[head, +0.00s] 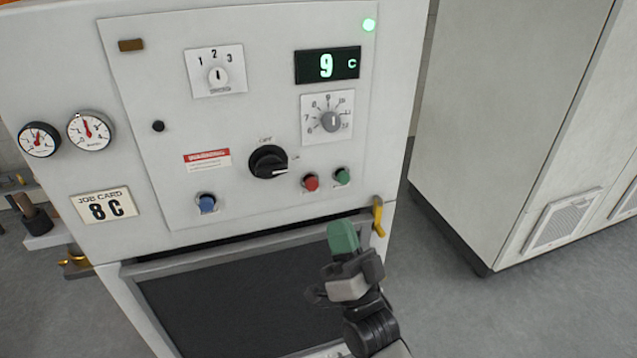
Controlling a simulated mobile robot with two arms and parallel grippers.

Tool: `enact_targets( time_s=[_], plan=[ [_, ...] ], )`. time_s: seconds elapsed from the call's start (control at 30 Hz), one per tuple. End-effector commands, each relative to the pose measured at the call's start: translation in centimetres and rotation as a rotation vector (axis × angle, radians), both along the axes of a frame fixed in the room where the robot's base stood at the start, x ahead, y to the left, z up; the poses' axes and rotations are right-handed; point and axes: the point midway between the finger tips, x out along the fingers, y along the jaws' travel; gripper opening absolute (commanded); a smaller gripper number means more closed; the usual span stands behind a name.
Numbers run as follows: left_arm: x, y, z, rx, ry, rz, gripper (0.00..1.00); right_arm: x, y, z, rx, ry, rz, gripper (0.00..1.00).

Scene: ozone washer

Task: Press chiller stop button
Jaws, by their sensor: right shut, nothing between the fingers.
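The chiller's white front panel (255,110) faces me. A red button (311,182) sits at its lower right, with a green button (342,176) just right of it. A blue button (207,203) sits further left. Which one is the stop button cannot be read; the labels are too small. My right gripper (342,236) is in front of the panel, below the red and green buttons and apart from them in the picture. Its green fingertips are shut and empty, pointing up. My left gripper is not in view.
A black rotary switch (268,162) is left of the red button. A dial (331,119) and a display reading 9 C (327,65) are above. A yellow latch (378,216) is beside my gripper. A dark grille (230,300) lies below. A grey cabinet (500,110) stands right.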

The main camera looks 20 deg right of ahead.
Motion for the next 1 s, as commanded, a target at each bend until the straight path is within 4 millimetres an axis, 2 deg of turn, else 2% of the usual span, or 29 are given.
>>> enact_targets(
  time_s=[0.27, 0.43, 1.0],
  plan=[
    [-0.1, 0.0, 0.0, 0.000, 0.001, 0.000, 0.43, 0.0, 0.0, 0.0, 0.001, 0.000, 0.001, 0.00],
    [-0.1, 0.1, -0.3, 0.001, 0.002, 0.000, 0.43, 0.7, 0.0, -0.1, 0.001, -0.001, 0.000, 0.00],
    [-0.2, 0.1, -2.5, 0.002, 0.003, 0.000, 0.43, 7.8, 0.3, -0.1, 0.000, 0.000, 0.000, 0.00]
  ],
)
